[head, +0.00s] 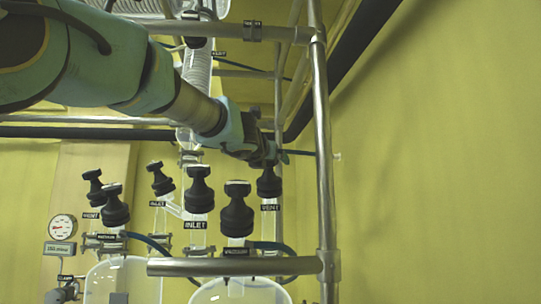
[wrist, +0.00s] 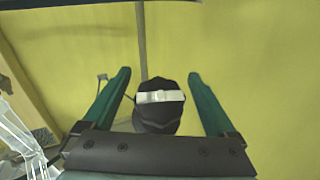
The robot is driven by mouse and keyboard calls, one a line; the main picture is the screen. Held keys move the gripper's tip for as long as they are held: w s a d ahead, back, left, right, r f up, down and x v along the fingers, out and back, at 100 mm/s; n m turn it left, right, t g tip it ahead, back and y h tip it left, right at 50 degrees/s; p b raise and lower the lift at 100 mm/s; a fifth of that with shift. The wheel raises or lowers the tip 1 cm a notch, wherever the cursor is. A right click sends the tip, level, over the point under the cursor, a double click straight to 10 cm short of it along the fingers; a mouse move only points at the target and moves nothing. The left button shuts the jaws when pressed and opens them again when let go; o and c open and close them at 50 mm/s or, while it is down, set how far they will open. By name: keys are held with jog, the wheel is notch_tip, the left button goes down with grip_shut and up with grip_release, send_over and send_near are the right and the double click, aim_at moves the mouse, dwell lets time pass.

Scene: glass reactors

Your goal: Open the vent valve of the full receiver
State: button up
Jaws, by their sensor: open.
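The right vent valve has a black knob (head: 269,182) above a VENT label (head: 270,208), at the right of the valve group in the head view. In the wrist view the black knob with a pale bar across its top (wrist: 160,97) lies between my gripper's two green fingers (wrist: 159,78). My gripper is open, with a gap on each side of the knob. In the head view my gripper (head: 268,159) is right at the top of this knob. Two glass receivers, left (head: 125,280) and right (head: 240,292), are cut off below. I cannot tell which is full.
Other black knobs stand close by: an INLET knob (head: 200,190), a VACUUM knob (head: 237,210) and several at the left. A steel post (head: 322,150) rises just right of my gripper, with a lower rail (head: 235,266) in front. A gauge (head: 62,227) is far left.

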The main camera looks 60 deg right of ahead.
jog(key=shift+w+d, duration=0.1)
jog(key=shift+d, duration=0.3)
jog(key=c, duration=1.4)
